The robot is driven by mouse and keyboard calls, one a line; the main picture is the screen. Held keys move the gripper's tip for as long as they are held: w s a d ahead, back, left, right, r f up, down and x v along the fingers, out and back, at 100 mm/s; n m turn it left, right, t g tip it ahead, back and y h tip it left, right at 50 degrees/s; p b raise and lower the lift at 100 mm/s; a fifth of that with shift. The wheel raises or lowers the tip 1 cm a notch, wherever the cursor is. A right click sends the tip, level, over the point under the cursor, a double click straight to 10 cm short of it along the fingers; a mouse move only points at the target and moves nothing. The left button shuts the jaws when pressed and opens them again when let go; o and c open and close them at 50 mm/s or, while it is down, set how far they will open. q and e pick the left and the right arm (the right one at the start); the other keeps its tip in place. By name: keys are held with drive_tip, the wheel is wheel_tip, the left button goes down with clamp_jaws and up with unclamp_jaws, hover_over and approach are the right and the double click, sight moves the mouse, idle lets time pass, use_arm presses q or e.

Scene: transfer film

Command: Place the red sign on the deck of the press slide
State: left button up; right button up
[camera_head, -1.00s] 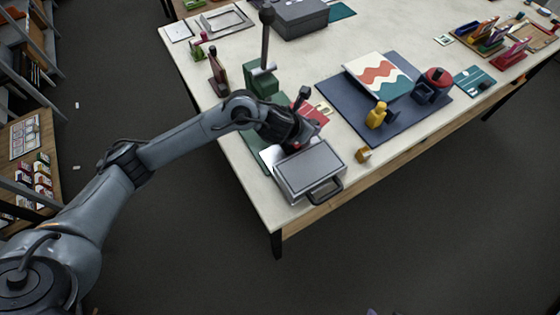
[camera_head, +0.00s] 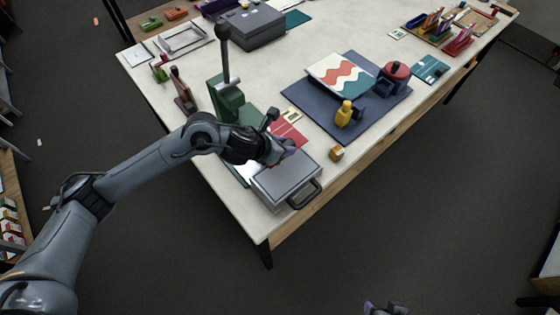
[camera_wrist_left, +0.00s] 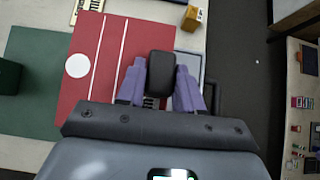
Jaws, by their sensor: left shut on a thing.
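The red sign (camera_head: 290,132) has white stripes, and the left wrist view (camera_wrist_left: 100,60) also shows a white disc on it. My left gripper (camera_head: 278,149) is at its near edge. In the left wrist view the purple fingers (camera_wrist_left: 160,85) are closed about a dark block (camera_wrist_left: 161,72) at the sign's edge, seemingly its grip. The sign overlaps the green press base in that view; any gap beneath is unclear. The press slide's grey deck (camera_head: 286,182), with a black handle (camera_head: 304,194), lies just in front of the gripper. My right gripper (camera_head: 385,308) barely shows at the bottom edge.
The green press (camera_head: 226,100) with its tall lever (camera_head: 224,55) stands behind the gripper. A small yellow block (camera_head: 337,154) sits right of the slide. A dark blue mat (camera_head: 325,120) holds a wavy-patterned board (camera_head: 340,75) and a yellow figure (camera_head: 344,114).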

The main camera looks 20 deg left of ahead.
use_arm(q)
drive_tip(key=shift+s+f, duration=0.45)
drive_tip(key=shift+s, duration=0.25)
drive_tip(key=shift+s+f, duration=0.4)
drive_tip(key=shift+s, duration=0.25)
drive_tip(key=shift+d+f, duration=0.1)
drive_tip(key=shift+f, duration=1.85)
drive_tip(key=shift+f, duration=0.1)
drive_tip(key=o, duration=1.1)
